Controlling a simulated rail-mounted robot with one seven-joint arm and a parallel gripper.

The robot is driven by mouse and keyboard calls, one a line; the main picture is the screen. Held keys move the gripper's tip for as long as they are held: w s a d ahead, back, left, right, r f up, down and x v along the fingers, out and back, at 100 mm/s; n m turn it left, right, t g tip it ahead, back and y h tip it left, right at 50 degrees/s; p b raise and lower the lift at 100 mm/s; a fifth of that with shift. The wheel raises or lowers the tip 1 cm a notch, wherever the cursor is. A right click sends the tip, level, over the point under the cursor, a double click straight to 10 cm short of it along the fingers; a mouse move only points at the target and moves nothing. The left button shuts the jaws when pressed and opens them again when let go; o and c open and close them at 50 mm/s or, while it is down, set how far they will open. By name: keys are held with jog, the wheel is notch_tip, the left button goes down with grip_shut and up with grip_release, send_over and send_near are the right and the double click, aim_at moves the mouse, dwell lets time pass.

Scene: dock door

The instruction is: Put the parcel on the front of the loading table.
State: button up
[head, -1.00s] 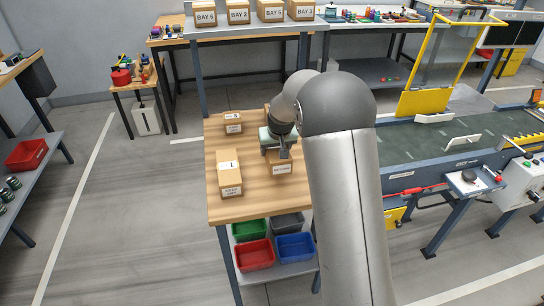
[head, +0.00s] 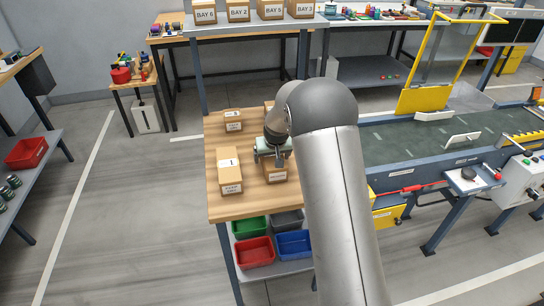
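The wooden table (head: 224,210) in the middle carries several brown cartons. One carton (head: 276,176) with a white front label sits near the right side of its front half. My gripper (head: 268,160) is just above and at the back left of this carton. Its fingers look spread apart, with nothing clearly between them. Another carton (head: 229,172), marked 1, lies at the front left. A smaller carton (head: 232,122) stands at the back left. A further carton (head: 268,106) at the back is mostly hidden by my arm. Which carton is the parcel cannot be told.
Red (head: 254,251), green (head: 249,227) and blue (head: 294,243) bins sit on the shelf below. A conveyor (head: 420,142) runs at the right. A raised shelf (head: 255,24) with bay boxes stands behind. The table's front strip is bare.

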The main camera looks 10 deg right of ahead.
jog(key=shift+r, duration=0.4)
jog(key=v, duration=1)
jog(key=shift+s+r, duration=0.15)
jog(key=shift+r, duration=0.15)
jog(key=shift+s+r+b, duration=0.3)
jog(key=shift+s+r, duration=0.1)
jog(key=shift+r, duration=0.1)
jog(key=s+f+g, duration=0.1)
jog(key=s+g, duration=0.3)
jog(key=s, duration=3.3)
